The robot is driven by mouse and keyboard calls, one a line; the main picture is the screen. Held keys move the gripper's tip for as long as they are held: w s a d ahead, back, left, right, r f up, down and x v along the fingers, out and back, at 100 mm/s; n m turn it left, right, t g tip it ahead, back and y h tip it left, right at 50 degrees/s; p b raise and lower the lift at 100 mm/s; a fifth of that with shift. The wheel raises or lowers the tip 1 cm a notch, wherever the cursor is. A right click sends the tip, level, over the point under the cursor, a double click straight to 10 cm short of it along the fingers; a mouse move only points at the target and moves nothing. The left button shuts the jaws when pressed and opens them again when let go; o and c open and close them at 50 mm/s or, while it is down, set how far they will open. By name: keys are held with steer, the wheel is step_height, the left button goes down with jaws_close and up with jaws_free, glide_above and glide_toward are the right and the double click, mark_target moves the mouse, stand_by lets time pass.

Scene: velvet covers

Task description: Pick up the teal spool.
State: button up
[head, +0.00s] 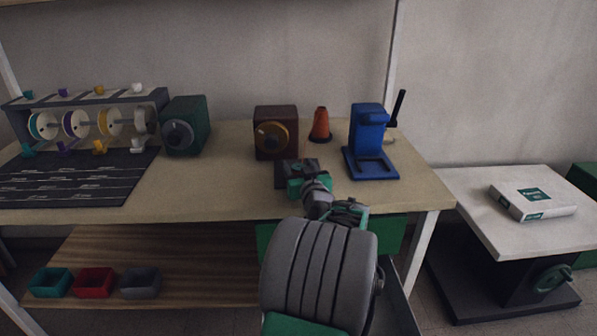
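The teal spool (41,126) is a pale-rimmed disc with a teal face. It hangs at the left end of a grey rack (152,98) at the back left of the workbench. Purple (75,124) and yellow (108,121) spools hang to its right, then a grey-white one (144,121). My gripper (297,168) is over the middle of the bench, in front of the dark red box and far to the right of the teal spool. Its fingers are small and dark from behind, so I cannot tell whether they are open. Nothing held is visible.
A green box (187,124), dark red box (276,132), orange cone (320,124) and blue stand (369,143) line the workbench (212,191). A dark marked mat (75,178) lies before the rack. Teal, red and grey bins (140,282) sit on the lower shelf.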

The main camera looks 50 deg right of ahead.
jaws_close()
stand_by(0.3)
steer(key=shift+r, duration=0.1)
